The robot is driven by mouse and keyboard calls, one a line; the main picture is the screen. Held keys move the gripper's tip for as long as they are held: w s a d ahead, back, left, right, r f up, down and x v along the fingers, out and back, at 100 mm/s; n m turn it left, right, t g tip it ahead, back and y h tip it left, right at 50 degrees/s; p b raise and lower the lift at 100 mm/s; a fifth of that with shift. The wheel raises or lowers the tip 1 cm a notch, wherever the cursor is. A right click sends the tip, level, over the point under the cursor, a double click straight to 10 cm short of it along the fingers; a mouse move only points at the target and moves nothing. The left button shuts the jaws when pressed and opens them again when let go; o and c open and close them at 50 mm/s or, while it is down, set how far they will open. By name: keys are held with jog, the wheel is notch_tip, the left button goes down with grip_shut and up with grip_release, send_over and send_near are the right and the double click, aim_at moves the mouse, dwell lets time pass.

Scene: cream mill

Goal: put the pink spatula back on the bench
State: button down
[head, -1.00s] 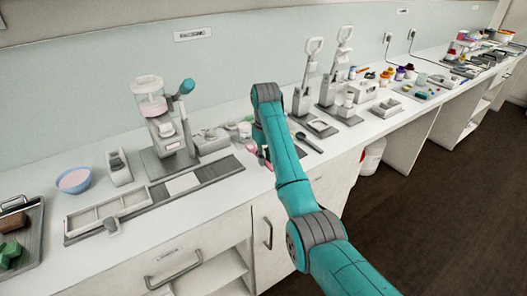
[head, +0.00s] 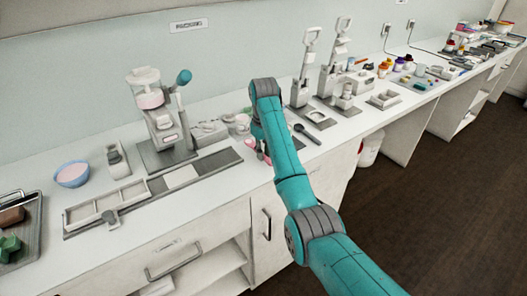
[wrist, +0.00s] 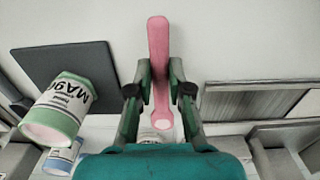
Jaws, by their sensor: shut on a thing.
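The pink spatula (wrist: 158,40) is held between the fingers of my gripper (wrist: 160,70) in the wrist view. Its long flat pink part points up the picture, and a paler pink end lies lower between the fingers. My gripper is shut on it, above the white bench (head: 218,192). I cannot tell the gap between spatula and bench. In the head view my arm hides the gripper almost wholly; only a bit of pink shows beside the arm.
A labelled green-and-white jar (wrist: 62,108) and a blue-and-white jar (wrist: 60,158) are left of my gripper in the wrist view, near a dark grey mat (wrist: 62,62). A dispensing machine (head: 160,125) and a black spoon (head: 307,133) flank my arm in the head view.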

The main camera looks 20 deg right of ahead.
jog(key=shift+f, duration=0.4)
dwell(0.3)
jog(key=c, duration=1)
grip_release()
jog(key=shift+r, duration=0.1)
